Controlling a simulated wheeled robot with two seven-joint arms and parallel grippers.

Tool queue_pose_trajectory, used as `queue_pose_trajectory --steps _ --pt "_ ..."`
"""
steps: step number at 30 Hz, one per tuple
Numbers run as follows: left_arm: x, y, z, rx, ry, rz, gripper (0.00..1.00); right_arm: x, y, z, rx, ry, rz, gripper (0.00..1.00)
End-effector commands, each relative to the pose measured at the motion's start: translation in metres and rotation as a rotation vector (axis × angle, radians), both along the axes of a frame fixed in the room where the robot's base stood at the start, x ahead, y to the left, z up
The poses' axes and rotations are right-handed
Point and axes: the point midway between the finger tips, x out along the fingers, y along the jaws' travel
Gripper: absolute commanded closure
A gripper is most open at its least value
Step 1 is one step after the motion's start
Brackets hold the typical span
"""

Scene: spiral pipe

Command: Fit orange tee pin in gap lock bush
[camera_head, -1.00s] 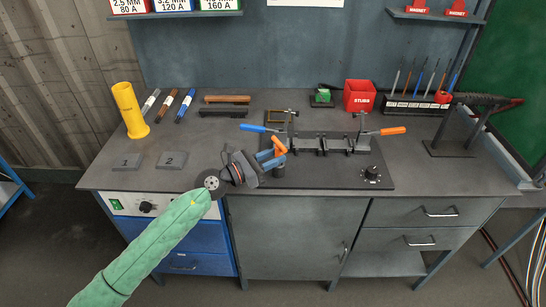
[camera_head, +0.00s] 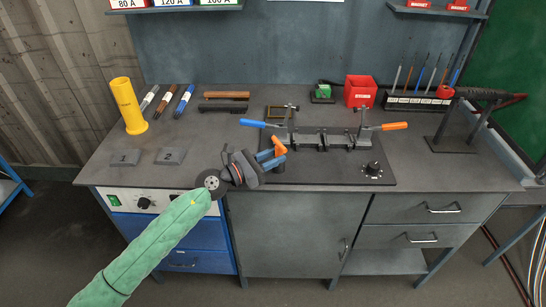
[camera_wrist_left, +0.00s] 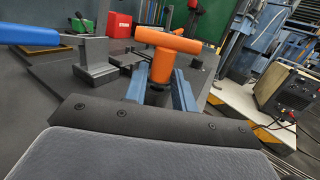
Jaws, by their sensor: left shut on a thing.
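My left gripper (camera_head: 272,160) is shut on the orange tee pin (camera_head: 279,146), at the front edge of the dark fixture plate (camera_head: 330,176). In the left wrist view the orange tee pin (camera_wrist_left: 165,52) stands roughly upright, crossbar on top, its stem between the blue fingers (camera_wrist_left: 160,92). A dark round piece (camera_head: 279,168), which looks like the gap lock bush, sits right below the fingers. The fingers hide the pin's lower end, so I cannot tell whether it is inside the bush. My right gripper is out of view.
A clamp fixture with a blue handle (camera_head: 252,123) and an orange handle (camera_head: 394,126) stands just behind the pin. A black knob piece (camera_head: 373,170) is on the plate's right. A yellow tube (camera_head: 129,106) and two numbered plates (camera_head: 170,156) are at left.

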Motion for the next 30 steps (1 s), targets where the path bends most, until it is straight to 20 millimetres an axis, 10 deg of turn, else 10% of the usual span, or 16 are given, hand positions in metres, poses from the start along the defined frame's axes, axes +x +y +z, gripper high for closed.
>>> queue_pose_trajectory --steps 10,11,15,30 --pt "0.000 0.000 -0.008 0.000 0.000 0.000 0.98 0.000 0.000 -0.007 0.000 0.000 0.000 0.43" --pt "0.000 0.000 -0.008 0.000 0.000 0.000 0.72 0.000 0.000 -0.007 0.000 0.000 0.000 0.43" --pt "0.000 0.000 -0.007 0.001 0.001 0.000 0.48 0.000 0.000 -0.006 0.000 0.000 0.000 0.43" --pt "-0.011 0.020 -0.013 0.002 0.000 0.001 0.48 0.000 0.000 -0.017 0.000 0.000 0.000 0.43"
